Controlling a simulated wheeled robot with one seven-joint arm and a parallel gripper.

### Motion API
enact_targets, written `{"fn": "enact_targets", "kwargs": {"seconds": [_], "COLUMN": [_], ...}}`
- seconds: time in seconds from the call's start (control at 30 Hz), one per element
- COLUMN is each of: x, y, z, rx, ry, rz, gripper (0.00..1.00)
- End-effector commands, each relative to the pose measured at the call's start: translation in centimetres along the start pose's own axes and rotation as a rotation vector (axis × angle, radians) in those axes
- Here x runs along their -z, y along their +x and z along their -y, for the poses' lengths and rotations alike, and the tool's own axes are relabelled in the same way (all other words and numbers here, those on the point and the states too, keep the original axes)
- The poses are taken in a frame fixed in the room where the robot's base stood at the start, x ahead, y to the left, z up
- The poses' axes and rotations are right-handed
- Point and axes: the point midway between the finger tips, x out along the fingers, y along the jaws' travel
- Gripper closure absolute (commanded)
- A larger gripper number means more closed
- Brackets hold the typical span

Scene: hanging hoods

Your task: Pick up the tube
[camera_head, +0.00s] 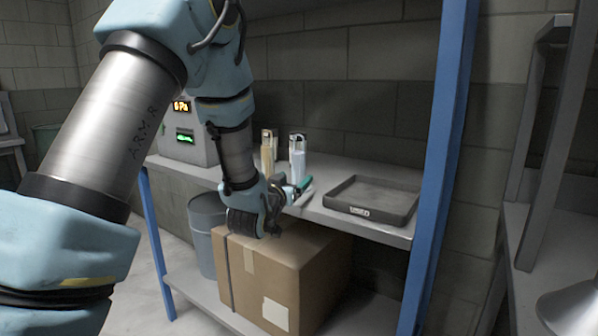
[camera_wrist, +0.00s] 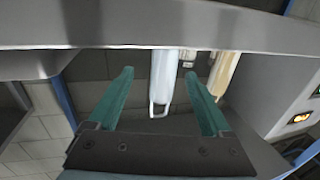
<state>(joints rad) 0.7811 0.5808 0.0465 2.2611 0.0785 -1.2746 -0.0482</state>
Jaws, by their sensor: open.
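Two tubes stand upright side by side on the grey shelf: a white one (camera_head: 298,160) and a tan one (camera_head: 267,157). I cannot tell which one the task means. In the wrist view the white tube (camera_wrist: 163,80) shows between my two teal fingers, and the tan tube (camera_wrist: 226,72) lies to the right, outside them. My gripper (camera_head: 301,189) is open and empty, low at the front of the shelf near the white tube. The tubes' lower parts are partly hidden by the gripper and the shelf edge.
A dark grey tray (camera_head: 372,199) sits on the shelf to the right. A box with lit displays (camera_head: 188,135) stands at the left. A cardboard box (camera_head: 283,272) and a grey bin (camera_head: 206,235) are below. A blue post (camera_head: 445,150) rises at the right.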

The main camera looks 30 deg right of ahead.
Motion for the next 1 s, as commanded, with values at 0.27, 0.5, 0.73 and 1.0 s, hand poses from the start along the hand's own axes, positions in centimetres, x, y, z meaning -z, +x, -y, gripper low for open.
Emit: {"fn": "enact_targets", "kwargs": {"seconds": [0.27, 0.5, 0.73, 1.0], "x": [0.3, 0.1, 0.1, 0.1], "y": [2.5, 5.5, 5.9, 5.9], "z": [0.3, 0.5, 0.5, 0.5], "rx": [0.001, 0.001, 0.001, 0.001], "ry": [0.001, 0.0, -0.001, 0.0], "rz": [0.002, 0.002, 0.001, 0.001], "gripper": [0.17, 0.17, 0.17, 0.42]}}
